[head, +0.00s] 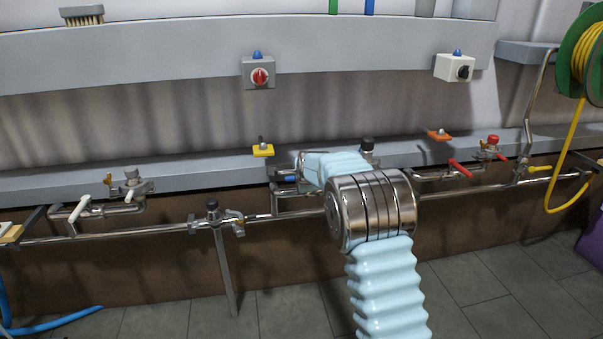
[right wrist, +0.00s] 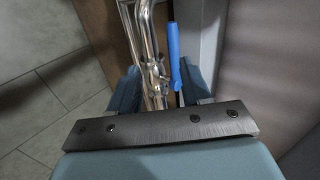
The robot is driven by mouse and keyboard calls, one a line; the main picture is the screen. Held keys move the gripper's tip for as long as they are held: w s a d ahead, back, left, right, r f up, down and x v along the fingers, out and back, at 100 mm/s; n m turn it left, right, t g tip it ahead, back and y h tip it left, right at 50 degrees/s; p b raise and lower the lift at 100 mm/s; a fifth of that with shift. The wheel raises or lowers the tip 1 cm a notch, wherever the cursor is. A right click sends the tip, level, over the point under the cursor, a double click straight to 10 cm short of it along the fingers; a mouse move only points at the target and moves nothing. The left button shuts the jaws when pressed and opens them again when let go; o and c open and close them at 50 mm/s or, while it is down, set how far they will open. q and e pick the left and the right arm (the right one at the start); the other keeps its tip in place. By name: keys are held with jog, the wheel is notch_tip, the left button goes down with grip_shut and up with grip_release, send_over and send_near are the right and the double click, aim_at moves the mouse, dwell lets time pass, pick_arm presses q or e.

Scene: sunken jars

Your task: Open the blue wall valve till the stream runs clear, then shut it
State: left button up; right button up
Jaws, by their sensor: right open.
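The blue valve handle (right wrist: 174,50) shows in the right wrist view as a long blue lever beside a shiny metal pipe and valve body (right wrist: 155,74). My right gripper (right wrist: 162,86) is open, with its two fingers on either side of the pipe and the lever's near end. The lever is nearer the right finger; I cannot tell if they touch. In the head view my right arm reaches to the wall pipe and largely hides this valve; a small blue piece (head: 287,178) shows left of the hand. No stream is visible. My left gripper is not in view.
A white-levered valve (head: 78,208) is at left and a red-levered one (head: 460,168) at right on the same pipe run. A grey ledge (head: 60,182) runs behind. A yellow hose (head: 575,150) hangs at right. The tiled floor (head: 270,315) in front looks mostly clear.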

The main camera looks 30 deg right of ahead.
jog(key=w+d+f, duration=0.2)
jog(key=w, duration=0.4)
jog(key=shift+d+f+m, duration=0.15)
jog(key=shift+f+m, duration=0.15)
jog(key=shift+f, duration=0.1)
jog(key=shift+w, duration=0.1)
